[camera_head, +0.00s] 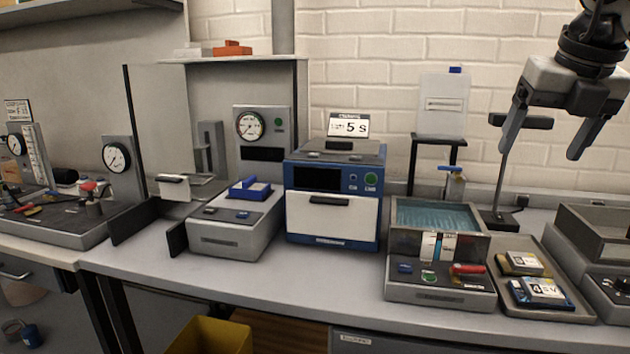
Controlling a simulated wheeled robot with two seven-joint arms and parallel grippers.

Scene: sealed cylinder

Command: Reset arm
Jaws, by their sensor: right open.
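My right gripper (545,138) is at the upper right of the head view, raised above the bench. Its two dark fingers point down and stand well apart, with nothing between them. It hangs in front of the brick wall and partly covers a dark stand (510,170) with a crossbar. My left gripper is not in view. I cannot make out a sealed cylinder in this view.
The grey bench (330,280) holds a blue-and-white box device (335,215), a grey device with a blue block (250,190), a water bath (435,215), and a tray (565,310) with labelled packs. A yellow bin (210,338) stands below. The bench's front strip is clear.

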